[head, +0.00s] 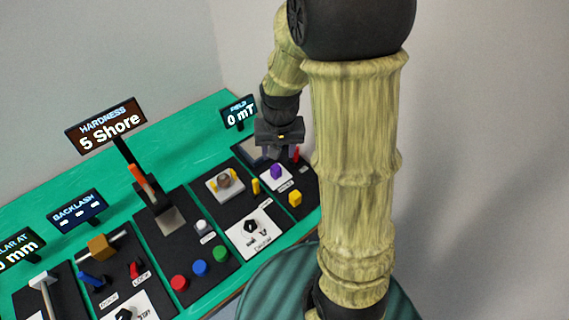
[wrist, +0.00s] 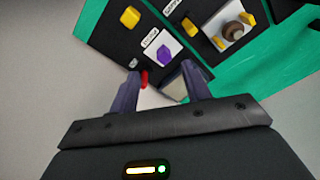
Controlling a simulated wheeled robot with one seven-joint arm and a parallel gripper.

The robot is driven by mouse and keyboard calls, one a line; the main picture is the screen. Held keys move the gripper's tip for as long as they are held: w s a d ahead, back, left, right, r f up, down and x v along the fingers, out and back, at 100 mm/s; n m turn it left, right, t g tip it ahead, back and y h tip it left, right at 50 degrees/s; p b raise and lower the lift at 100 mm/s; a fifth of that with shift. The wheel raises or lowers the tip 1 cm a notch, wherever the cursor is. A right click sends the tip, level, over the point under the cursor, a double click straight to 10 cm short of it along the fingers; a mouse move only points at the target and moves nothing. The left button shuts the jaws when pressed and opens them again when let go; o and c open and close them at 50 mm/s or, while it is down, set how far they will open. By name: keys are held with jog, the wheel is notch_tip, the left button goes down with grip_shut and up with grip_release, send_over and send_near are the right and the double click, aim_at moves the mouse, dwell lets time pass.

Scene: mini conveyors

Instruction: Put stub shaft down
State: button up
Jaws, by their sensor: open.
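My gripper (head: 281,152) is open at the far right end of the bench, above the last black panel. In the wrist view its two fingers (wrist: 155,74) stand apart, with no part clearly held between them. A small red piece (wrist: 144,79) and a pale plate (wrist: 177,89) show between the fingers, on or near the panel below. No part is plainly marked as the stub shaft. A brown round part (head: 224,181) sits in a white block on the neighbouring panel, also seen in the wrist view (wrist: 233,30); I cannot tell whether it is the stub shaft.
A purple knob (head: 277,171) and a yellow block (head: 295,198) stand on the panel by my gripper. A small screen (head: 238,112) reads 0 mT behind it. A yellow peg (head: 255,185) is nearby. Panels with buttons and levers fill the green bench (head: 190,121) leftward.

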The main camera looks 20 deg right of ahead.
jog(key=s+r+n+t, duration=0.1)
jog(key=s+r+n, duration=0.1)
jog(key=s, duration=0.6)
jog(key=shift+s+a+r+n, duration=0.15)
jog(key=shift+a+r+n, duration=0.25)
jog(key=shift+a+r, duration=0.05)
jog(key=shift+d, duration=0.15)
dwell(1.0)
